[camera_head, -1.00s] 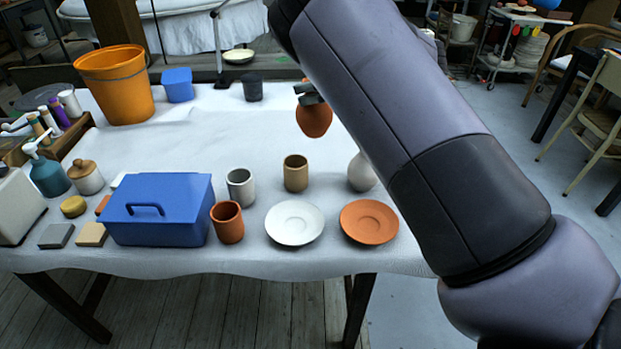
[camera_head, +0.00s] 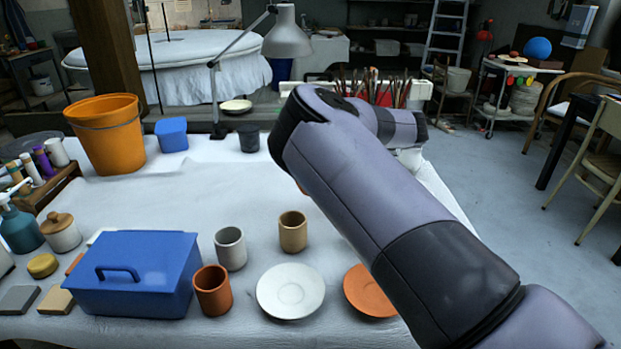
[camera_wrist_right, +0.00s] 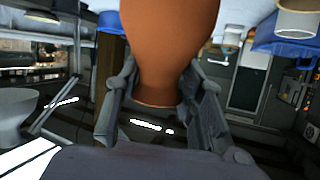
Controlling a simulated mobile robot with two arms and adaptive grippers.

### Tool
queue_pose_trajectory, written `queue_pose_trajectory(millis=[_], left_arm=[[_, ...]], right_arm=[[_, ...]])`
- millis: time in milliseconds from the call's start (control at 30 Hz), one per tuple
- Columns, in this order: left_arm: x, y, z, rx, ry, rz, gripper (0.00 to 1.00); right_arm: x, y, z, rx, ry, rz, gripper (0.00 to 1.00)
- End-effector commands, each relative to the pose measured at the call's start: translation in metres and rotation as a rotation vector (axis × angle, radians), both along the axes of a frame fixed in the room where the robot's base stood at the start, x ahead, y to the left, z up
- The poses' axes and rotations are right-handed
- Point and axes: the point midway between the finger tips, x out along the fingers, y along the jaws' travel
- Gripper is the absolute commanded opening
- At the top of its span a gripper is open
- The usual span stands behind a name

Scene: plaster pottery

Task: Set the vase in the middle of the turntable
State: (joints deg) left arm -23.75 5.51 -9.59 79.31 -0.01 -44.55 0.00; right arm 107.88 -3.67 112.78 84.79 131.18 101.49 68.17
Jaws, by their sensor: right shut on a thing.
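A terracotta-brown vase (camera_wrist_right: 178,40) fills the upper middle of the right wrist view. My right gripper (camera_wrist_right: 160,92) has one finger on each side of its narrower end and is shut on it. In the head view my right arm covers the gripper and nearly all of the vase. I cannot make out a turntable in either view now. My left gripper is not in view.
The white-covered table (camera_head: 130,200) is clear in its middle. A blue box (camera_head: 137,275), a terracotta cup (camera_head: 212,291), grey (camera_head: 230,249) and tan (camera_head: 293,232) cups, a white saucer (camera_head: 291,291) and a terracotta saucer (camera_head: 366,293) stand near the front. An orange bucket (camera_head: 108,140) stands behind.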

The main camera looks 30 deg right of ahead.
Motion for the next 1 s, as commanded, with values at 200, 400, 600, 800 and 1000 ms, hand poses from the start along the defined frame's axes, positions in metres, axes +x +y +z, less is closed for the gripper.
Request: queue_pose_trajectory(millis=[200,400,600,800,1000], left_arm=[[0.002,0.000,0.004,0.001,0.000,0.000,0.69],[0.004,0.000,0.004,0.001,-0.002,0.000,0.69],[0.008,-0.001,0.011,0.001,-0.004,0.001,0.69],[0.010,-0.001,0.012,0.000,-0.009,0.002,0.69],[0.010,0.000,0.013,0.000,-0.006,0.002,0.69]], right_arm=[[0.000,0.000,-0.022,0.000,-0.003,0.001,0.00],[0.000,0.000,-0.045,0.000,0.000,0.000,0.00],[0.000,0.000,-0.065,0.000,-0.003,0.001,0.00],[0.000,0.000,-0.065,-0.001,-0.003,0.001,0.00],[0.000,0.000,-0.067,0.000,-0.001,0.000,0.41]])
